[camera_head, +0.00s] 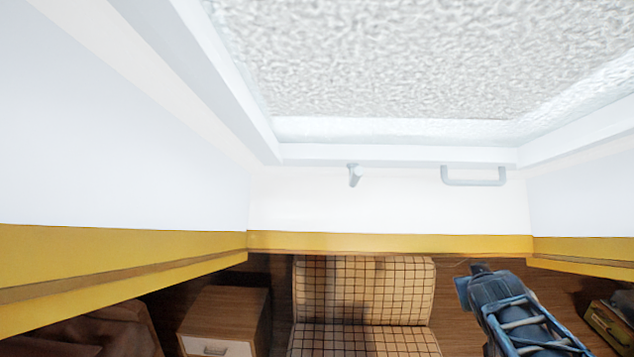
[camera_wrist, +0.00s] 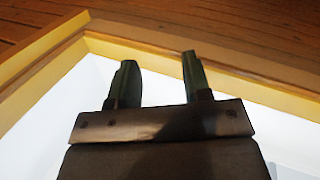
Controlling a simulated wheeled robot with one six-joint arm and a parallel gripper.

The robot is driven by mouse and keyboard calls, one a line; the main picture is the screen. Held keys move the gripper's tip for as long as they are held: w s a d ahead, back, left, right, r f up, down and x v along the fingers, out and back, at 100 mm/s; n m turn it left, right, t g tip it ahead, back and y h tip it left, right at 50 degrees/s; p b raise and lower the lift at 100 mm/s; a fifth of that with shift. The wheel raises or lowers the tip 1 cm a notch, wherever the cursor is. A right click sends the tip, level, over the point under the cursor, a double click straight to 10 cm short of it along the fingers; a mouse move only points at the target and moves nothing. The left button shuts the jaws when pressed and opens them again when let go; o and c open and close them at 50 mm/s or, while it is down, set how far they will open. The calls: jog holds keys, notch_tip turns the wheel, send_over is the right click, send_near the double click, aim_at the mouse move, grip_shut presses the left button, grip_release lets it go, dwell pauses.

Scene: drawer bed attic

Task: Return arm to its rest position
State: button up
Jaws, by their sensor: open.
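My gripper (camera_wrist: 159,60) shows in the wrist view with its two dark fingers apart and nothing between them. Beyond the fingertips are a yellow trim band (camera_wrist: 200,67) and brown wood boards (camera_wrist: 170,22), with a white surface below. In the head view my dark arm is at the lower right, right of the checked seat; its fingers cannot be made out clearly there. The lower part of the arm is cut off by the picture's edge.
A checked seat (camera_head: 365,290) stands at bottom centre. A wooden cabinet (camera_head: 225,308) with a pale drawer front (camera_head: 207,347) is left of it. A brown item (camera_head: 100,335) is at lower left, a greenish box (camera_head: 608,325) at far right. A grey handle (camera_head: 474,183) is on the white wall.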

jog(key=s+a+f+g+y+p, duration=0.1)
jog(key=s+a+f+g+y, duration=0.1)
jog(key=s+a, duration=0.4)
jog(key=s+a+f+g+y, duration=0.3)
jog(key=s+a+f+g, duration=0.2)
jog(key=a, duration=0.5)
jog(key=shift+s+a+f+n+p, duration=0.3)
jog(key=shift+s+a+f+p, duration=0.15)
jog(key=shift+s, duration=0.6)
jog(key=shift+d+f, duration=0.1)
jog(key=shift+d, duration=0.1)
